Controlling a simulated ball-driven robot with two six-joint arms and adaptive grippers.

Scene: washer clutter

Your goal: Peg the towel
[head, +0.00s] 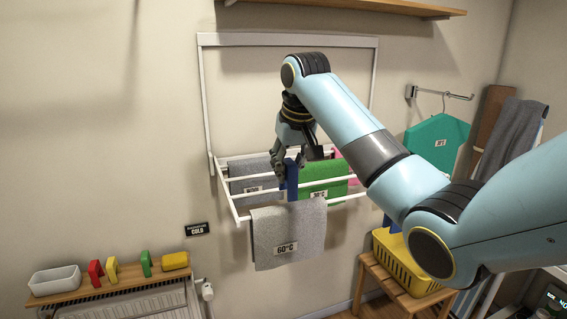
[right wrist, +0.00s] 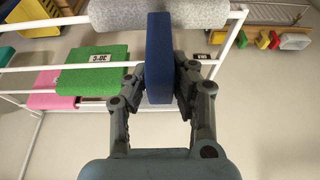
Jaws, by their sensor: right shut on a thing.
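A grey towel marked 60°C (head: 288,238) hangs over the front bar of the white drying rack (head: 232,207). My right gripper (head: 292,158) is above the rack, shut on a blue block-like peg (head: 291,182). In the right wrist view the blue peg (right wrist: 158,55) stands between both fingers (right wrist: 160,82), and its far end overlaps the grey towel (right wrist: 115,14) on the bar. I cannot tell whether the peg touches the towel. My left gripper is not in view.
Another grey towel (head: 250,176), a green 30°C towel (head: 325,180) and a pink cloth (head: 352,172) hang on the rack behind. Red (head: 95,272), yellow (head: 112,269) and green (head: 146,263) pegs stand on a shelf at lower left. A yellow basket (head: 400,265) sits on a stool.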

